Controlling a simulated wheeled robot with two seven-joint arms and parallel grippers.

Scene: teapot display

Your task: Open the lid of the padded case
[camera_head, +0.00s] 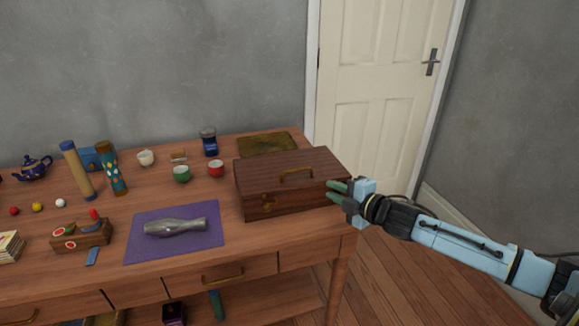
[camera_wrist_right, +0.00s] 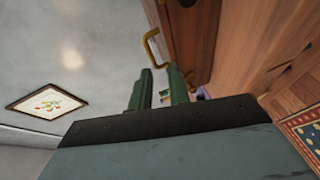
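The padded case (camera_head: 290,198) is a dark brown wooden box at the right end of the table, with its lid (camera_head: 270,167) down. In the right wrist view, the open fingers (camera_wrist_right: 160,70) point toward the case's wood and the brass handle (camera_wrist_right: 152,46). Contact with the case cannot be told. My left gripper is not in view.
A flat brownish mat (camera_head: 266,144) lies behind the case. Floor is free at right.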

